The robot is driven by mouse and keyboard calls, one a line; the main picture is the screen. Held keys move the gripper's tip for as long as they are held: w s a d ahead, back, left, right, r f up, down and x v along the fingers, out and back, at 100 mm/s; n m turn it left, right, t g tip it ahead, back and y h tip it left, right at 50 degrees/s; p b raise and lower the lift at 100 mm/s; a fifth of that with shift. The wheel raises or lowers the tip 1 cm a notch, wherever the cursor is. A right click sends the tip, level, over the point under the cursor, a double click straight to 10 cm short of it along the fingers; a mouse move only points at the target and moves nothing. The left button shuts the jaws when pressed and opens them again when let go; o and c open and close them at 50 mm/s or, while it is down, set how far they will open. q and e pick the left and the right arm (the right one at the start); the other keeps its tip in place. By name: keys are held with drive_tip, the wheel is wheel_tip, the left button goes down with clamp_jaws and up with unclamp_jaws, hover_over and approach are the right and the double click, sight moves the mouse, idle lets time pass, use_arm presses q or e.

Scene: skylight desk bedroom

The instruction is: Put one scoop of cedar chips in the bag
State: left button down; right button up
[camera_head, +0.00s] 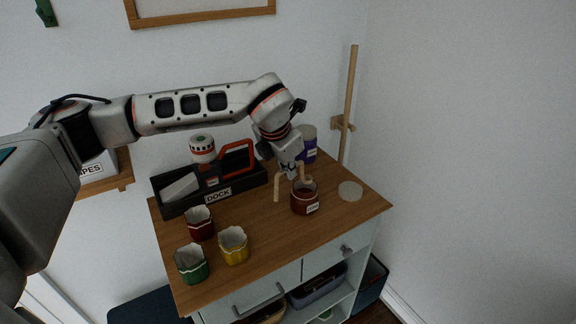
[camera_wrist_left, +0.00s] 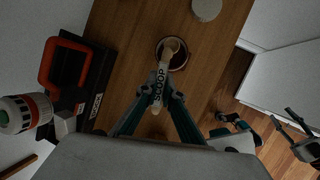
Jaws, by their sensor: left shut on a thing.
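My left gripper (camera_head: 290,172) is shut on a pale wooden scoop (camera_head: 278,188), whose handle reads SCOOP in the left wrist view (camera_wrist_left: 161,82). The scoop's far end points down at the mouth of a reddish-brown jar (camera_head: 305,203), also seen in the wrist view (camera_wrist_left: 181,62). How deep it sits, and whether it carries chips, I cannot tell. The jar has a small white label, too small to read. Three open, scalloped-rim containers, possibly bags, stand at the left front: red (camera_head: 200,226), yellow (camera_head: 233,250) and green (camera_head: 192,267).
A black DOCK tray (camera_head: 172,210) with an orange-framed tool (camera_head: 237,157) is behind the containers. A blue-labelled jar (camera_head: 308,152) stands behind my gripper. A pale round lid (camera_head: 350,191) lies right of the open jar. A wooden post (camera_head: 350,95) rises at the back. The front-middle desktop is clear.

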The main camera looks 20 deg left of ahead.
use_arm(q)
drive_tip(key=shift+f, duration=0.65)
drive_tip(key=shift+f+b, duration=1.45)
drive_tip(key=shift+f, duration=0.95)
wheel_tip(320, 180, up, 5)
drive_tip(key=p, duration=0.3)
drive_tip(key=shift+r, duration=0.1)
drive_tip(key=shift+r+p, duration=0.35)
drive_tip(key=shift+r, duration=2.05)
use_arm(e)
drive_tip(key=shift+s+d+f, duration=0.1)
drive_tip(key=shift+s+d, duration=0.15)
drive_tip(key=shift+d, duration=0.1)
